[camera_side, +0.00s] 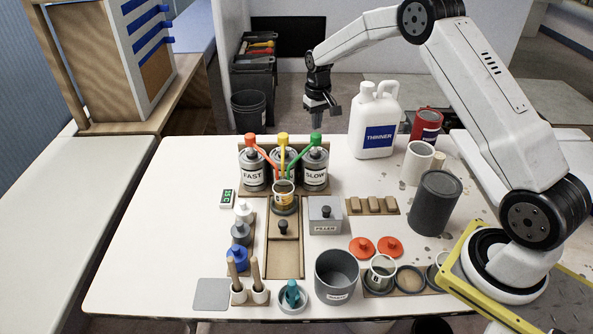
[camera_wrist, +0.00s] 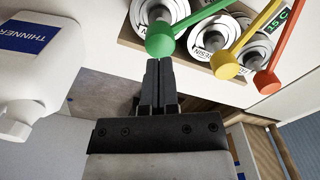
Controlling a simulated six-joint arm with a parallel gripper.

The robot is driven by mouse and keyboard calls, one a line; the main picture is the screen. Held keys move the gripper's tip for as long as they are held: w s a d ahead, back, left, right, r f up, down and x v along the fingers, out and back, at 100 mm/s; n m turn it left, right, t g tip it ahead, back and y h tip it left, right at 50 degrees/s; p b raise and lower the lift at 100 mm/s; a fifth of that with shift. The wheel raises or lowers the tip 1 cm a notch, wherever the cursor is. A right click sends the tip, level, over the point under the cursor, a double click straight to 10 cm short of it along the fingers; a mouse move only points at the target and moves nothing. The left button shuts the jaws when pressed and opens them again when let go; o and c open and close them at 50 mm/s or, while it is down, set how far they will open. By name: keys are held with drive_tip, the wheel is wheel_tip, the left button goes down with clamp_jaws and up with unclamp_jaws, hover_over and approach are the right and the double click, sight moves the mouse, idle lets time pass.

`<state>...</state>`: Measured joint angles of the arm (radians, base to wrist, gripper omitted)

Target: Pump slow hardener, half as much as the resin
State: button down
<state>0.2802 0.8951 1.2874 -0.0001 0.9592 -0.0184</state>
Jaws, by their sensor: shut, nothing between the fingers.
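The SLOW can (camera_side: 315,172) with the green pump (camera_side: 315,140) stands at the right of a row of three, beside the RESIN can with the yellow pump (camera_side: 282,138) and the FAST can (camera_side: 252,174) with the orange pump (camera_side: 250,140). A small labelled cup (camera_side: 284,200) stands in front, below the pump spouts. My gripper (camera_side: 335,112) is shut and empty, above and behind the SLOW can. In the wrist view its fingertips (camera_wrist: 157,66) appear just below the green pump head (camera_wrist: 160,40); I cannot tell whether they touch. The cup's contents are unclear.
A white thinner jug (camera_side: 375,128) stands right of the cans. A small green display (camera_side: 227,198) lies to their left. A grey filler box (camera_side: 325,215) and dark grey pot (camera_side: 337,277) stand nearer the front. The table's left part is clear.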

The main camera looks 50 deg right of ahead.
drive_tip(key=shift+r, duration=0.1)
idle(0.4)
drive_tip(key=shift+r, duration=1.4)
drive_tip(key=shift+s+a+r, duration=0.2)
drive_tip(key=shift+s+a, duration=0.1)
drive_tip(key=shift+a, duration=0.2)
drive_tip(key=s+a+n+t, duration=0.1)
drive_tip(key=s+a, duration=0.4)
drive_tip(key=s, duration=0.3)
drive_tip(key=s+a+r+n, duration=0.1)
drive_tip(key=s+a, duration=0.3)
drive_tip(key=s, duration=0.5)
drive_tip(key=s+a+n+t, duration=0.1)
drive_tip(key=s+a, duration=0.4)
drive_tip(key=s, duration=0.3)
drive_tip(key=shift+s+a+r+t, duration=0.2)
drive_tip(key=shift+a+t, duration=0.1)
